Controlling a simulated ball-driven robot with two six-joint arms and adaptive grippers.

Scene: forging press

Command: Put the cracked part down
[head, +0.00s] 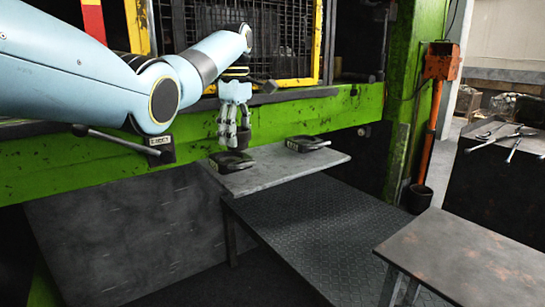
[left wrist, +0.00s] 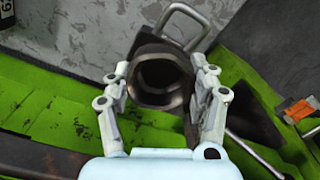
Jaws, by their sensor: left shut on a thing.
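My left gripper (head: 232,143) points down over the near-left dark tray (head: 231,162) on a grey shelf plate (head: 270,173). In the left wrist view its two fingers (left wrist: 160,70) are closed on either side of a dark, hollow, ring-like part (left wrist: 163,80). A dark bit of the part (head: 243,138) shows behind the fingers in the head view. I cannot make out a crack. The part's underside is hidden, so I cannot tell if it touches the tray. A second dark tray (head: 307,143) sits further right on the plate. My right gripper is not in view.
The green press frame (head: 330,112) runs behind the plate, with a mesh guard (head: 265,35) above. A lever (head: 110,138) sticks out at left. An orange post (head: 434,120), a worn table (head: 465,255) and a bench with tools (head: 510,140) stand at right.

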